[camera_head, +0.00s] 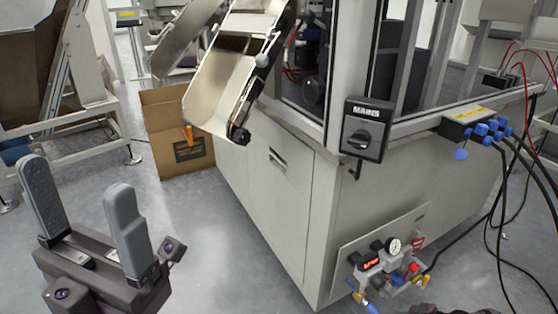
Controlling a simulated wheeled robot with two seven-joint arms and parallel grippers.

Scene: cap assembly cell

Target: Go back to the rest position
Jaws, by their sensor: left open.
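My left gripper (84,209) is at the lower left of the head view. Its two grey fingers point up and stand well apart, with nothing between them. It is in the air over the grey floor, clear of the machine. Only a small dark piece shows at the bottom edge on the right, and I cannot tell what it is. My right gripper does not show.
A white machine cabinet (262,190) fills the middle and right, with a metal chute (222,88), a MAINS switch (365,129) and an air regulator panel (385,262). A cardboard box (172,135) stands below the chute. Black cables (527,165) hang at right. Floor (225,265) is free at lower centre.

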